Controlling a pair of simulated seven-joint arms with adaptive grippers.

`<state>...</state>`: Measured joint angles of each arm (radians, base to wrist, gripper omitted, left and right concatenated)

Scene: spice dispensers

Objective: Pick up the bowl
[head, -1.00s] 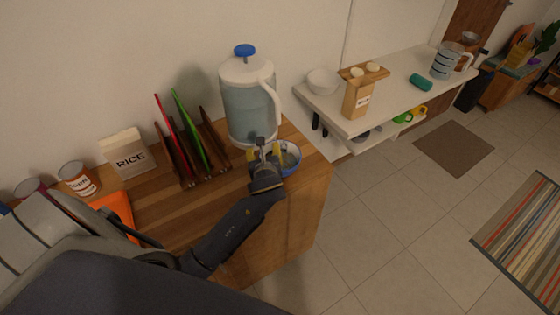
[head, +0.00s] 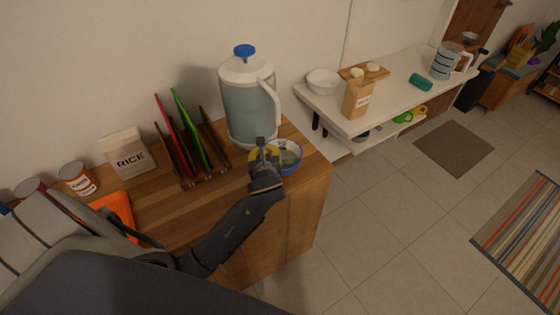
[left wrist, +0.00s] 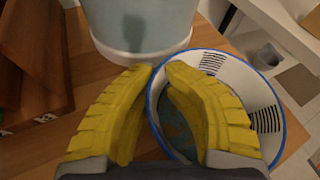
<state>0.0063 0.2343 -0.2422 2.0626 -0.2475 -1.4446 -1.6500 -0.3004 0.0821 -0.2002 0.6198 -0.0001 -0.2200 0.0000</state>
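A white bowl with a blue rim and dark striped marks (head: 292,162) sits at the right end of the wooden counter, in front of the water dispenser. It also shows in the left wrist view (left wrist: 238,80). My left gripper (head: 264,150) is at the bowl's left side. In the left wrist view its yellow fingers (left wrist: 161,70) straddle the rim, one inside the bowl and one outside. Their tips are close together, closed on the rim. The bowl looks upright; whether it is clear of the counter cannot be told. My right gripper is out of view.
The water dispenser (head: 248,100) stands right behind the bowl. A rack with plates (head: 190,150), a rice box (head: 127,152) and cans (head: 77,178) stand left. Another white bowl (head: 323,82) is on the white shelf unit. Open floor lies right of the counter.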

